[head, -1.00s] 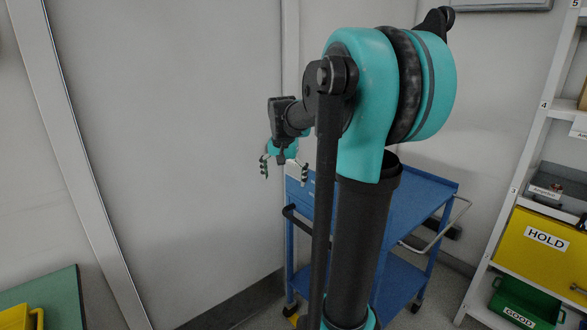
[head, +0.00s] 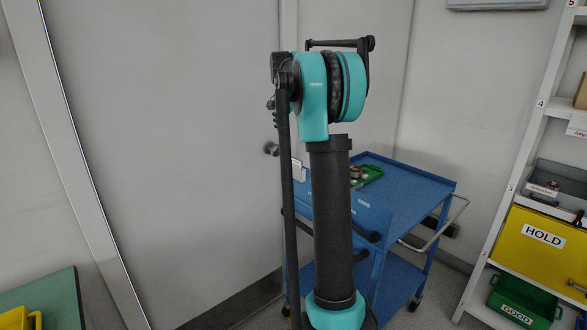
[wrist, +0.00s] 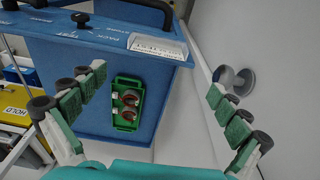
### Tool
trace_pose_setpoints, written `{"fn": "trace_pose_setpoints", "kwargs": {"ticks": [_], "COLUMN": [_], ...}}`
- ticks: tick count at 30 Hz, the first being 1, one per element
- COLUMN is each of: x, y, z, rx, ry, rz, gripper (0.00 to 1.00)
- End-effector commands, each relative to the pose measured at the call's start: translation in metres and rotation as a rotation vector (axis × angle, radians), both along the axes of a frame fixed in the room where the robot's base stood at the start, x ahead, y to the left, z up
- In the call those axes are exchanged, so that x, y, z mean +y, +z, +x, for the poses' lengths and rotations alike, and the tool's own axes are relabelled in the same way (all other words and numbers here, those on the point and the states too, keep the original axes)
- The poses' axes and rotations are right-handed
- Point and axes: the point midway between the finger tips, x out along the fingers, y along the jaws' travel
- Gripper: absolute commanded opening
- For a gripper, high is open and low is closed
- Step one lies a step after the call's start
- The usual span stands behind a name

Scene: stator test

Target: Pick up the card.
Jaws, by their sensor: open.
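The white card (wrist: 158,47) with small dark print is at the edge of the blue cart's top in the wrist view. It also shows at the cart's left end in the head view (head: 298,170), standing upright, partly behind my arm. My gripper (wrist: 157,82) is open and empty, its two green-padded fingers spread at left and right. The card lies beyond the fingertips, between them in the picture and apart from them. In the head view the gripper is mostly hidden behind my arm.
The blue cart (head: 415,187) carries a green tray (wrist: 117,104) with red round parts. A door knob (wrist: 232,78) sticks out of the pale wall beside the right finger. A shelf with a yellow HOLD bin (head: 540,240) and a green GOOD bin (head: 523,300) stands at right.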

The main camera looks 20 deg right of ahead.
Motion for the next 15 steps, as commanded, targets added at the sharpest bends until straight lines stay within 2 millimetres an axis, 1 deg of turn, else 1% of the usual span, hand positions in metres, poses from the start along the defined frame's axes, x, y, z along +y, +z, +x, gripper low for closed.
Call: {"fn": "trace_pose_setpoints", "kwargs": {"ticks": [1, 3, 6, 9, 13, 15], "x": [-0.001, -0.003, -0.005, -0.006, -0.007, -0.008], "y": [-0.011, -0.023, -0.038, -0.047, -0.053, -0.059], "z": [0.0, 0.001, 0.002, 0.002, 0.002, 0.002], "rx": [0.0, 0.0, 0.0, 0.0, 0.0, 0.0], "ry": [0.0, 0.0, 0.001, 0.001, 0.001, 0.001], "rz": [0.0, 0.0, 0.0, 0.0, 0.0, 0.0], "gripper": [1.0, 1.0, 1.0, 1.0, 1.0, 1.0]}}
